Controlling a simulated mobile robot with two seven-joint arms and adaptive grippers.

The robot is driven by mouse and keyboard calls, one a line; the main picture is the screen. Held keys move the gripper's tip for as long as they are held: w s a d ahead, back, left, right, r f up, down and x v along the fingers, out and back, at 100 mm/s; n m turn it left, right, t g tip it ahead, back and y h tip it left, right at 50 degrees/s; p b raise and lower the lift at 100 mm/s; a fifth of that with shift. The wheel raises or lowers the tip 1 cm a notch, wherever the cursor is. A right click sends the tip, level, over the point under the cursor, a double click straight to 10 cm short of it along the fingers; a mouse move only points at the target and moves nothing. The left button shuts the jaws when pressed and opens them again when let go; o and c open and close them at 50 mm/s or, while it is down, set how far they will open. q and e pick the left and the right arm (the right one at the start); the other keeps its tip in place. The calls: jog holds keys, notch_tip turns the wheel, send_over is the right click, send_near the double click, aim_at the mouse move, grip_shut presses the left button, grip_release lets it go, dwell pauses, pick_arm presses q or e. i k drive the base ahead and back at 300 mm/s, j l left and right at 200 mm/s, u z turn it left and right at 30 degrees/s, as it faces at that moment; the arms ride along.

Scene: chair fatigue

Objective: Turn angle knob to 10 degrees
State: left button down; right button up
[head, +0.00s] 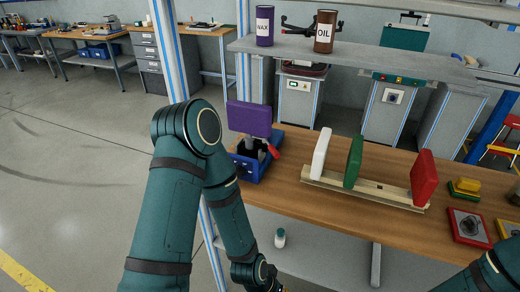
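No angle knob or degree scale can be clearly made out. A blue fixture (250,171) stands at the left end of the wooden workbench, with small dark marks on its front that are too small to read. A purple block (248,118) sits on top of it, and a red handle (270,150) sticks out at its right. My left arm partly covers the fixture's left side. That arm bends down to the bottom edge, below bench height, and its gripper is out of frame. Only a piece of my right arm shows at the bottom right corner; its gripper is out of frame.
The workbench (280,197) carries a wooden rack (375,192) with white, green and red pads. Yellow and red pieces lie at right. A WAX can (264,27) and an OIL can (325,31) stand on the shelf above. A blue-striped post stands behind my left arm.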

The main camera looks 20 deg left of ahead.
aim_at(239, 171)
jog(key=u, duration=1)
